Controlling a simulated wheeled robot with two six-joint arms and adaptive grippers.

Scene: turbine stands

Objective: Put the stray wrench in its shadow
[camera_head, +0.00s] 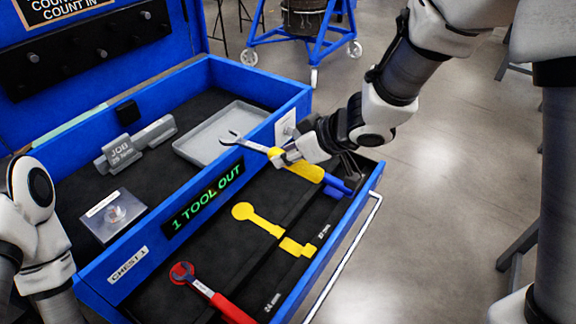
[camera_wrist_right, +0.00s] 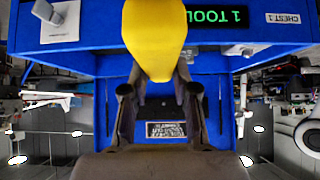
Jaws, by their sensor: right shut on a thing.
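The stray wrench has a silver open jaw (camera_head: 232,137) and a yellow handle (camera_head: 305,171). My right gripper (camera_head: 283,158) is shut on this wrench and holds it above the back of the open drawer, its jaw end over the chest's front wall. In the right wrist view the yellow handle (camera_wrist_right: 155,38) stands up between the fingers (camera_wrist_right: 157,88). A bare yellow wrench-shaped shadow (camera_head: 262,221) lies in the middle of the black drawer, left of and nearer than the gripper. My left gripper is out of view; only part of that arm shows at the left.
A red wrench (camera_head: 216,299) lies in the drawer's near part. A blue tool (camera_head: 336,187) lies at the far end, partly hidden. The sign (camera_head: 205,197) reads "1 TOOL OUT". A grey tray (camera_head: 218,137) is in the chest. The drawer handle (camera_head: 345,253) sticks out right.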

